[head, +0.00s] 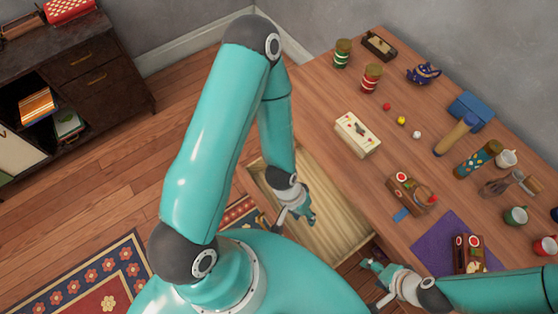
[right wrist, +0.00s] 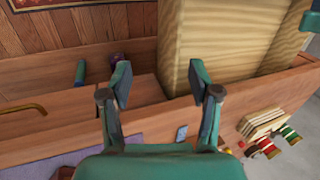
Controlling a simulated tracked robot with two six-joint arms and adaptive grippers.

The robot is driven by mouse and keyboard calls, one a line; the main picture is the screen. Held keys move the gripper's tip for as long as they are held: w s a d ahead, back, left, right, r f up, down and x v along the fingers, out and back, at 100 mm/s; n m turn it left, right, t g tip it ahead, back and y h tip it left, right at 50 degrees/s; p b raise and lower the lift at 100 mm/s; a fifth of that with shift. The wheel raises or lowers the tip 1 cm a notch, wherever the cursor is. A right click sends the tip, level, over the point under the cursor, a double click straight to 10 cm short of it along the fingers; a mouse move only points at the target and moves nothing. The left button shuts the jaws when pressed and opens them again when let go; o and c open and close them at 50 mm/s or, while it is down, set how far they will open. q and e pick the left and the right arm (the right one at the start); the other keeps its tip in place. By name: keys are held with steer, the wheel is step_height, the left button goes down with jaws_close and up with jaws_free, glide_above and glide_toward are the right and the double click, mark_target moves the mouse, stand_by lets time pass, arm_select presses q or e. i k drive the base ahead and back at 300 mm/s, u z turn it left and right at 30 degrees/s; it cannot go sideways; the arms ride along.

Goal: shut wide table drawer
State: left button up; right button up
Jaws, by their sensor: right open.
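The wide table drawer (head: 335,228) is pulled out from the wooden table (head: 330,95); its pale wood interior looks empty where visible. It also shows in the right wrist view (right wrist: 240,45), at upper right. My left gripper (head: 296,212) appears over the drawer in the head view; its finger gap is unclear, and I cannot tell whether it touches. My right gripper (head: 376,282) is open and empty beside the drawer's lower right corner. Its two spread fingers (right wrist: 160,85) show in the right wrist view, one overlapping the drawer's left side in the picture. My left arm hides part of the drawer.
The tabletop holds a cream box (head: 357,135), a purple mat (head: 450,243), cups, canisters and small balls. A brass handle (right wrist: 22,110) shows at left in the right wrist view. A dark cabinet (head: 85,75) stands at far left; wooden floor lies between.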

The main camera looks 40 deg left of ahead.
mark_target(339, 229)
steer(key=u, duration=0.1)
steer(key=k, duration=0.95)
steer(key=u, duration=1.05)
steer(key=i, duration=0.3)
steer(key=z, duration=0.6)
